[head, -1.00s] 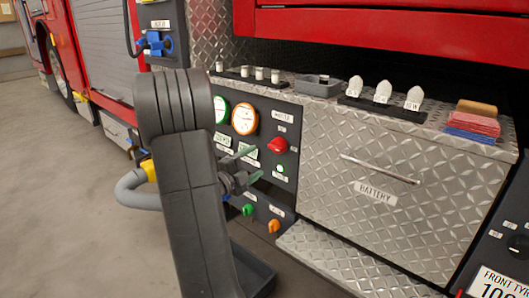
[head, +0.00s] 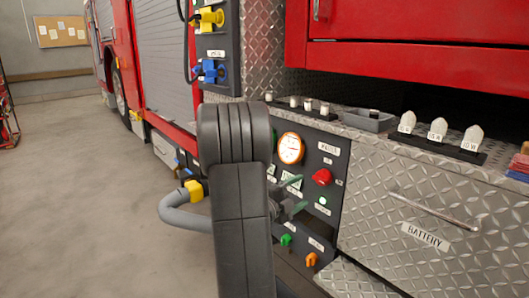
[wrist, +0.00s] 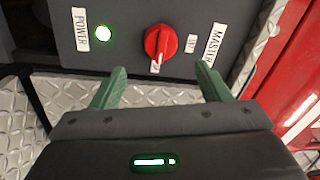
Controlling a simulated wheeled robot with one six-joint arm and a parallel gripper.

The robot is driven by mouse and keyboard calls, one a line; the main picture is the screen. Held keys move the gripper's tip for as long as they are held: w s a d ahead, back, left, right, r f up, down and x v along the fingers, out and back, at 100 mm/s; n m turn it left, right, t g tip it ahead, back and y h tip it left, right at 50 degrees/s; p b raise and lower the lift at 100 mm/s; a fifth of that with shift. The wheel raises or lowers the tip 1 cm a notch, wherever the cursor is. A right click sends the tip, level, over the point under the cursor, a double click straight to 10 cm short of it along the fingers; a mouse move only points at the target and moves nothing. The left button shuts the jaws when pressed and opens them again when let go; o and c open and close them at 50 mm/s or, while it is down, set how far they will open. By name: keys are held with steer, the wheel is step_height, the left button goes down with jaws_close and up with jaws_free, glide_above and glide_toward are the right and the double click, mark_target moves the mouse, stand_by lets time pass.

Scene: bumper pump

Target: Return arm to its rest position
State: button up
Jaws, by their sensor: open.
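My gripper (wrist: 163,88) is open, its two green fingers apart with nothing between them. In the wrist view it faces the control panel (wrist: 170,20), with the red MASTER knob (wrist: 160,42) beyond the gap and the lit green POWER light (wrist: 103,35) to the left. In the head view my gripper (head: 292,195) is small and partly hidden behind my dark arm, in front of the panel. The red knob (head: 321,177) and the green light (head: 322,201) show to its right. No contact between the fingers and the panel is visible.
The metal BATTERY drawer (head: 425,215) is right of the panel. A grey tray (head: 369,121) and several white tags (head: 438,130) stand on the ledge above. A grey hose (head: 175,217) with a yellow collar curves out at left. The floor (head: 90,200) at left is clear.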

mark_target(318, 181)
steer(key=b+x, duration=0.2)
steer(key=x, duration=0.7)
steer(key=shift+f, duration=0.15)
steer(key=shift+w+d, duration=0.2)
steer(key=shift+d, duration=0.1)
steer(key=shift+s+a, duration=0.1)
steer(key=shift+a, duration=0.05)
